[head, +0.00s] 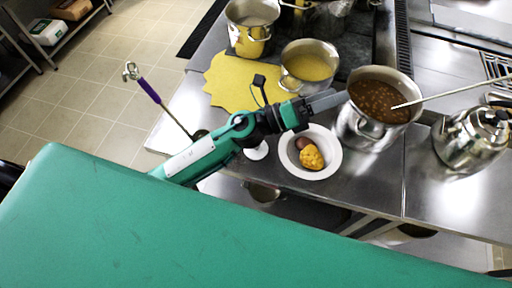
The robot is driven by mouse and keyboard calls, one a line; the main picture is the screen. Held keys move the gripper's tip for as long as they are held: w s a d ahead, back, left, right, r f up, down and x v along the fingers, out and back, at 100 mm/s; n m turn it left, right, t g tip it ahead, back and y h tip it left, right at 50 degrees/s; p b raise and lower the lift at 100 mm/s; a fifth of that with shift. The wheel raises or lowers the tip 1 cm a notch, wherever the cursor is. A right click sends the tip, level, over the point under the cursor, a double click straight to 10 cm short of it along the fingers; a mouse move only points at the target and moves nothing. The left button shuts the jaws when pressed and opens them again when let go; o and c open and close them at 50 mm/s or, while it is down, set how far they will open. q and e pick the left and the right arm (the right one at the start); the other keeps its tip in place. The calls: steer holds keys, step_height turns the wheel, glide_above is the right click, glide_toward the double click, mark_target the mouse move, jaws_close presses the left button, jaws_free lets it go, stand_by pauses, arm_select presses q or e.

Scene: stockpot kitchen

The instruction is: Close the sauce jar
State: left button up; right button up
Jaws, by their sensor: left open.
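I cannot make out a sauce jar or its lid in this view. My left gripper (328,102) reaches over the steel counter from the left, with its grey fingers pointing right toward the pot of brown sauce. It is open, and I see nothing held in it. A small white item (256,151) shows partly below my left arm, which hides the rest of it. My right gripper is out of view.
A pot of brown sauce with a ladle (378,100) stands right of the gripper. Near it are a white bowl with food (291,160), a kettle (470,140), a pot of yellow soup (309,68), another steel pot (250,38) and a yellow mat (228,85).

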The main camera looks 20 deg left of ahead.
arm_select(q)
steer(key=s+d+f+m+g, duration=0.3)
steer(key=s+d+m+g, duration=0.1)
steer(key=m+g, duration=0.6)
steer(key=s+a+f+m+g+y, duration=0.2)
steer(key=a+f+m+g+y, duration=0.1)
steer(key=f+m+y, duration=0.6)
steer(key=w+a+f+m+y, duration=0.2)
steer(key=a+y, duration=0.1)
steer(key=a, duration=0.3)
steer(key=w+a+f+m+t+y, duration=0.1)
steer(key=w+a+f+y, duration=0.1)
steer(key=a, duration=0.4)
steer(key=w+a+f+m+t+y, duration=0.1)
steer(key=w+a+f+m+y, duration=0.1)
steer(key=a+y, duration=0.3)
steer(key=shift+w+a+f+m, duration=0.3)
steer(key=shift+w+a, duration=0.1)
steer(key=shift+w, duration=0.2)
